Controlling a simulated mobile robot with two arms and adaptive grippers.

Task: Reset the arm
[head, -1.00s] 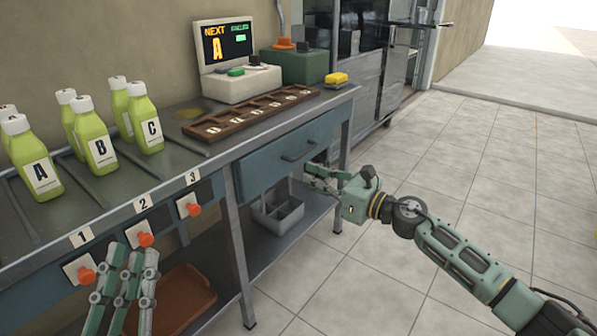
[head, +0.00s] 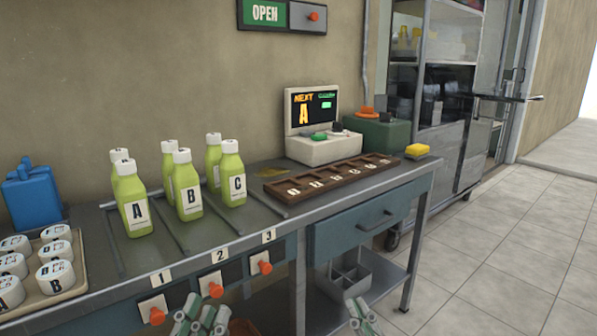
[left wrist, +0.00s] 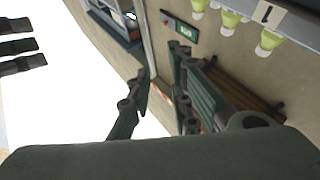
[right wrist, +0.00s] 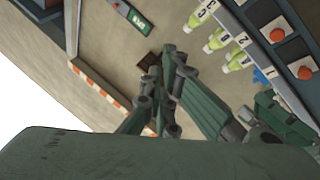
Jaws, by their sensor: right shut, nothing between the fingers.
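My left gripper (head: 200,322) shows at the bottom edge of the head view, below the numbered orange buttons. In the left wrist view its fingers (left wrist: 162,85) are apart with nothing between them. My right gripper (head: 362,320) is at the bottom edge of the head view, in front of the lower shelf. In the right wrist view its fingers (right wrist: 160,80) are close together, shut and empty. Most of both arms is out of the head view.
The counter (head: 240,240) holds green bottles (head: 187,185), a wooden tray (head: 330,177), a display (head: 313,110), a yellow sponge (head: 417,151) and a tray of white-lidded cups (head: 82,278). A closed drawer (head: 360,225) is below. The tiled floor (head: 500,255) at right is clear.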

